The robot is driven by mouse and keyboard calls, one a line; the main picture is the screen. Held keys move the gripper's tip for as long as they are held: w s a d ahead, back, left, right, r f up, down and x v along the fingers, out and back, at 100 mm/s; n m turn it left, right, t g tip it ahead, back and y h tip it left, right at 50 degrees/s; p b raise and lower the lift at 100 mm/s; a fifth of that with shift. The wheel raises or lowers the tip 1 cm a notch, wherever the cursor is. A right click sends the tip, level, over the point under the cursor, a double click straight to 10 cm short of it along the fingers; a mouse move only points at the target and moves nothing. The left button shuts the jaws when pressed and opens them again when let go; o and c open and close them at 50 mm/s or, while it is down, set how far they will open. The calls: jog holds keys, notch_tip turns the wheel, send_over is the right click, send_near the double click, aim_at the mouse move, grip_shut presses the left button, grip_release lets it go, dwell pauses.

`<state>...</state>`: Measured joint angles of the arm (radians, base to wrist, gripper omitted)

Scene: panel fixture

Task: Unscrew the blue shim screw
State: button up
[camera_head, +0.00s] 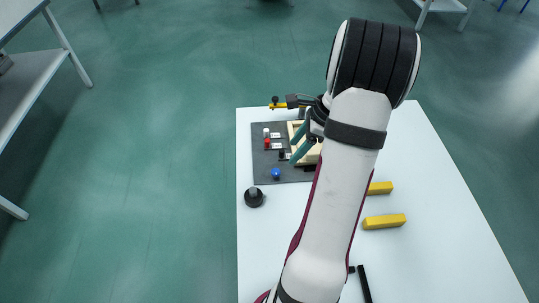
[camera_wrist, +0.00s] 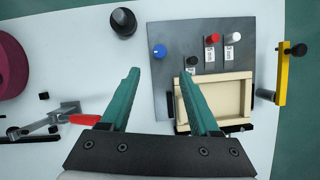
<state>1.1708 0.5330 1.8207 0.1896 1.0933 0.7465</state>
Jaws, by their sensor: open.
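The blue shim screw (camera_head: 276,173) shows as a round blue knob at the near left corner of the dark grey panel (camera_head: 262,160). In the wrist view the blue screw (camera_wrist: 159,51) lies just beyond the fingertips, roughly midway between them across the picture. My gripper (camera_head: 292,152) has two teal fingers spread apart, with nothing between them. In the wrist view my gripper (camera_wrist: 159,72) is over the panel's edge, apart from the screw. The height of the fingertips above the panel is hard to tell.
On the panel are a red knob (camera_wrist: 210,40), a white knob (camera_wrist: 233,38), a black knob (camera_wrist: 192,61) and a cream frame (camera_wrist: 238,84). Nearby are a yellow clamp bar (camera_wrist: 282,77), a black cylinder (camera_wrist: 123,22) and a red-handled clamp (camera_wrist: 85,120). Yellow blocks (camera_head: 384,221) lie right.

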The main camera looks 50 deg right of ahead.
aim_at(277, 171)
jog(key=x, duration=1)
jog(key=shift+a+f, duration=0.1)
jog(key=shift+f, duration=0.05)
grip_shut()
